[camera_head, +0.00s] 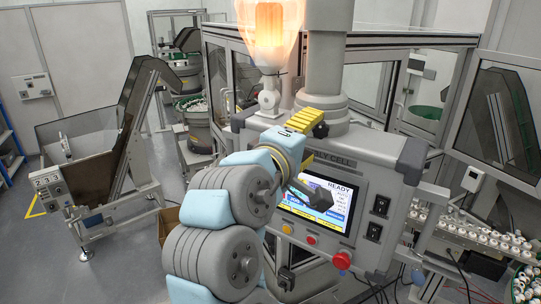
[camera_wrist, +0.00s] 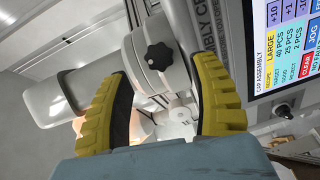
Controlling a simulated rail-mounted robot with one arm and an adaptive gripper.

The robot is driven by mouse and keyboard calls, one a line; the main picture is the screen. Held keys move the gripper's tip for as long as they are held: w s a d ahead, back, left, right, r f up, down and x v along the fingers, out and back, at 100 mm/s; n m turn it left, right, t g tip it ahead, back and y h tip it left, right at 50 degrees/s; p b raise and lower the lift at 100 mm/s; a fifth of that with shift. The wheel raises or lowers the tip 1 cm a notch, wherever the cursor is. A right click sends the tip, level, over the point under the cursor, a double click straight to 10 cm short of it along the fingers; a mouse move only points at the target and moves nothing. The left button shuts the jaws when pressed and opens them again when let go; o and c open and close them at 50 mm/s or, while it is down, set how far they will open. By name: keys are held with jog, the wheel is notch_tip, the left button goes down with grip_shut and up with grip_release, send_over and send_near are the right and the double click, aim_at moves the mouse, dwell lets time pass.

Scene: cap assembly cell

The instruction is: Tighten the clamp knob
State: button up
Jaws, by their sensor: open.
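The clamp knob (camera_wrist: 158,56) is black and lobed, on a grey clamp collar around the column. In the head view the knob (camera_head: 321,130) shows small beside the yellow ribbed fingers of my gripper (camera_head: 311,120). In the wrist view my gripper (camera_wrist: 162,68) is open, with one yellow finger to the left of the knob and one to the right. The knob lies between the fingertips in the picture, with a visible gap on each side. I see no contact. How far the fingertips are from the knob in depth, I cannot tell.
The control panel's lit screen (camera_head: 320,203) reads READY, close to my wrist. Below it is a red mushroom button (camera_head: 342,261), with black switches (camera_head: 377,218) on the right. The thick grey column (camera_head: 325,65) rises behind. A feeder hopper (camera_head: 85,150) stands left.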

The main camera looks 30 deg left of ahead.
jog(key=p, duration=0.1)
jog(key=s+p, duration=0.1)
jog(key=shift+s+d+r+p, duration=0.15)
jog(key=shift+s+r+p, duration=0.15)
jog(key=shift+s+f, duration=0.2)
jog(key=shift+s, duration=0.05)
jog(key=s+b, duration=0.6)
jog(key=s, duration=0.5)
jog(key=shift+s+d+r+b, duration=0.15)
jog(key=shift+s+r+b, duration=0.05)
jog(key=shift+b, duration=0.1)
